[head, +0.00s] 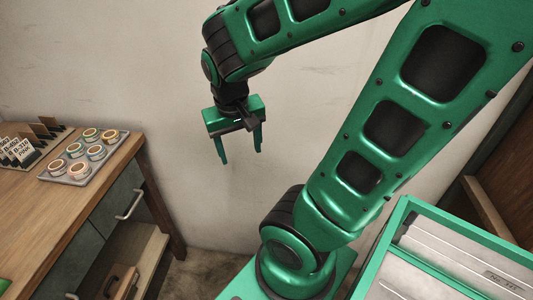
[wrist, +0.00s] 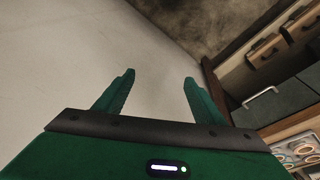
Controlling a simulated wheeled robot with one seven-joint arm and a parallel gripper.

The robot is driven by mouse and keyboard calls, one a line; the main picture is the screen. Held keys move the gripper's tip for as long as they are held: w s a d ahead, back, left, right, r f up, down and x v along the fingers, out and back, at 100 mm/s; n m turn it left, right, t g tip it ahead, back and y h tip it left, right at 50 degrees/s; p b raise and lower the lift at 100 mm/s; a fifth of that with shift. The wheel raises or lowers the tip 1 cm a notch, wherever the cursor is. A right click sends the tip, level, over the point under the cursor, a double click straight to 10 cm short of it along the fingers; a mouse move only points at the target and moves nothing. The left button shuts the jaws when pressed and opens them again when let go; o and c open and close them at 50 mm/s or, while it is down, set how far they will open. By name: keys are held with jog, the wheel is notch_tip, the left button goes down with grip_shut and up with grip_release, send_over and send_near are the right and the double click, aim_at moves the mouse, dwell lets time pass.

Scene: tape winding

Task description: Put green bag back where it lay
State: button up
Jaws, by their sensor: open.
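My gripper (head: 240,156) hangs in the air in front of the pale wall, to the right of the wooden bench, with its two green fingers apart and nothing between them. In the wrist view the same gripper (wrist: 159,76) shows spread, empty fingers against the wall. No green bag can be made out for sure. A small green thing (head: 4,285) is cut off at the lower left edge of the head view, on the bench; I cannot tell what it is. My gripper is well apart from it.
The wooden bench (head: 50,215) carries a grey tray (head: 64,180) with several tape rolls and a row of labelled cards (head: 22,150). Below are a drawer handle (head: 130,205) and a brown case (head: 121,280) on a shelf. A green-rimmed bin (head: 455,217) stands at lower right.

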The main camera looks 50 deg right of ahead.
jog(key=s+d+r+g+y, duration=0.1)
jog(key=s+r+y, duration=0.1)
jog(key=s, duration=0.7)
jog(key=shift+d+r+m, duration=0.15)
jog(key=shift+m, duration=0.15)
dwell(0.6)
